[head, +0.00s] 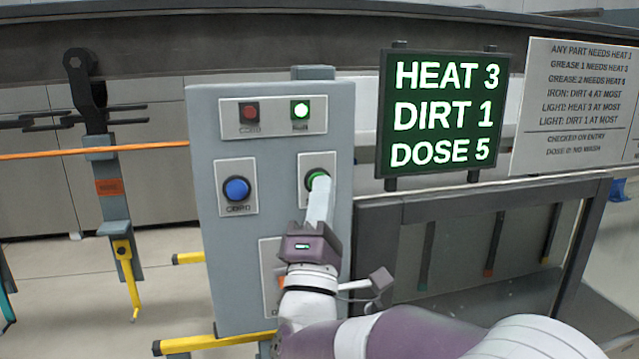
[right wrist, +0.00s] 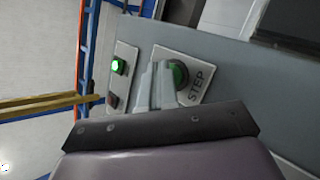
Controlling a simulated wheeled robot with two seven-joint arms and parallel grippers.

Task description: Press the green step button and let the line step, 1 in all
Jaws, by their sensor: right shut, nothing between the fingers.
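The green step button (head: 318,177) sits on a pale plate at the upper right of the grey control panel (head: 208,125). It also shows in the right wrist view (right wrist: 180,74), beside the STEP label, partly hidden by my fingers. My right gripper (head: 319,183) is shut and empty, with its fingertips at the button's lower edge. I cannot tell whether they touch it. In the right wrist view the fingertips (right wrist: 160,68) overlap the button's left side. My left gripper is not in view.
The panel also has a lit green lamp (head: 300,110), a dark red lamp (head: 249,112) and a blue button (head: 237,189). A display (head: 440,112) reads HEAT 3, DIRT 1, DOSE 5. A rule board (head: 575,105) stands right.

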